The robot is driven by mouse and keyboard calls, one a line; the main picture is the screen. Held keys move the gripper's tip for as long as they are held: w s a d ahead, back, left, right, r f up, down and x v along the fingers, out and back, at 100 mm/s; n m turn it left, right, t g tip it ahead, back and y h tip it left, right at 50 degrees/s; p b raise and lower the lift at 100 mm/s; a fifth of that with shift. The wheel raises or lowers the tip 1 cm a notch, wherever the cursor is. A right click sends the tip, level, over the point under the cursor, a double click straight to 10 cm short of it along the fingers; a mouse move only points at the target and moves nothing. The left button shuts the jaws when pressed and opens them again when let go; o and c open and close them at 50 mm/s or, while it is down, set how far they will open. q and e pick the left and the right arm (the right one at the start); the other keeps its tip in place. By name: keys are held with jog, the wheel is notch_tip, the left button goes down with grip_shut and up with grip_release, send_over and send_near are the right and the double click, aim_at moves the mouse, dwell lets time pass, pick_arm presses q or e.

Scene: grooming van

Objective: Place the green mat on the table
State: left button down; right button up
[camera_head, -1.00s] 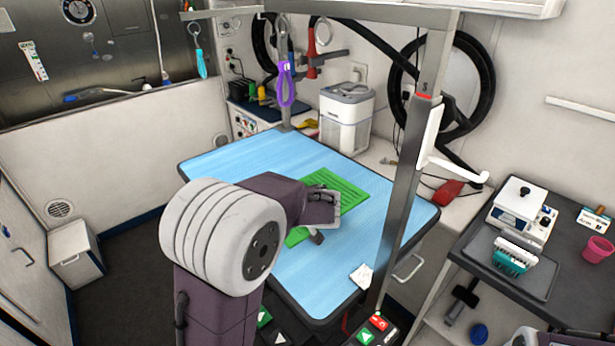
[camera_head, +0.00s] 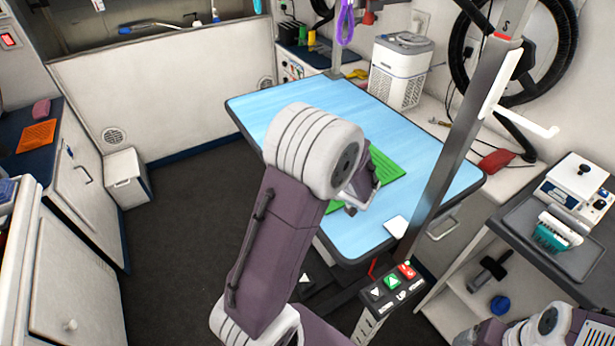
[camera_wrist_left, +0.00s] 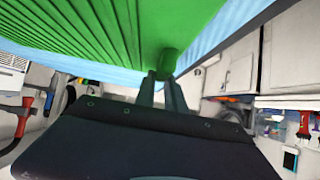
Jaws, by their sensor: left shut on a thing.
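The green mat (camera_head: 392,167) is ribbed and lies flat over the blue table top (camera_head: 270,105) in the head view, partly hidden behind my left arm. I cannot tell whether all of it touches the table. In the left wrist view the mat (camera_wrist_left: 120,30) fills the upper middle, with part of the blue table (camera_wrist_left: 205,45) beyond it. My left gripper (camera_wrist_left: 163,82) is shut on the mat at a rolled or folded green bit. In the head view this gripper (camera_head: 352,206) is at the mat's near side. My right gripper is out of view.
A metal post (camera_head: 462,150) rises at the table's right edge. A white card (camera_head: 397,226) lies at the near right corner. A control box (camera_head: 390,284) is below. A white machine (camera_head: 400,70) stands behind the table. A dark side table (camera_head: 515,240) is at right. Floor is clear at left.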

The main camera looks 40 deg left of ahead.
pick_arm(q)
jog(key=shift+s+f+b, duration=0.1)
jog(key=shift+b, duration=0.2)
jog(key=c, duration=1.4)
grip_release()
jog(key=shift+r+p, duration=0.3)
jog(key=shift+p, duration=0.1)
jog(key=shift+d+r, duration=0.15)
jog(key=shift+d, duration=0.2)
jog(key=v, duration=1.1)
jog(key=shift+s, duration=0.25)
jog(key=shift+d, duration=0.1)
